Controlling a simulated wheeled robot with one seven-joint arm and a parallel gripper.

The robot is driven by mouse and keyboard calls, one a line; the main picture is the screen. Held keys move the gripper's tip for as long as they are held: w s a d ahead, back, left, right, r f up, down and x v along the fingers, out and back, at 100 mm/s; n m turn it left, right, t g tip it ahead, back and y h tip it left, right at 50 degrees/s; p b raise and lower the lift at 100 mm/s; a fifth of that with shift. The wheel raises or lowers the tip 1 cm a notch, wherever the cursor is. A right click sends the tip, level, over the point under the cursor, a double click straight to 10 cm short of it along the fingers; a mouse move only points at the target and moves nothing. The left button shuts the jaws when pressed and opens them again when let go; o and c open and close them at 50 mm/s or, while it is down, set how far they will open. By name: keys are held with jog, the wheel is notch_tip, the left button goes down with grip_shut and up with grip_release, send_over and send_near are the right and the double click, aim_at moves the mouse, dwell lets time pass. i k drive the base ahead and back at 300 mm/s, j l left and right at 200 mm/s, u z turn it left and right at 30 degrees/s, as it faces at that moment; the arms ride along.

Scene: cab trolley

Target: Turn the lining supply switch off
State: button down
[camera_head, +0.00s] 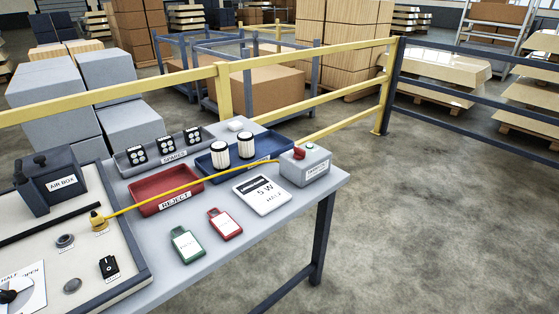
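A grey box (300,170) stands at the right end of the grey table, with a two-line white label too small to read surely. A red part (299,153), perhaps a switch lever, and a small green spot show on its top. A yellow cord runs from this box to a yellow plug-like piece (98,220) on the tray at left. A black rocker switch (109,267) sits on that tray; its label is unreadable. I cannot tell surely which is the lining supply switch, nor either one's setting. My gripper is not in view.
The table (215,255) holds a red REJECT tray (165,196), a blue tray (218,172) with two white filters, a white scale (262,194), green and red tags, and a dark AIR BOX (48,183). Yellow rails (300,66) run behind. The floor at right is clear.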

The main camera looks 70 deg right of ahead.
aim_at(299, 155)
jog(key=k+l, duration=0.2)
jog(key=l, duration=0.15)
jog(key=k+l, duration=0.2)
jog(key=k+l+z, duration=0.1)
jog(key=l, duration=0.35)
jog(key=k+l, duration=0.25)
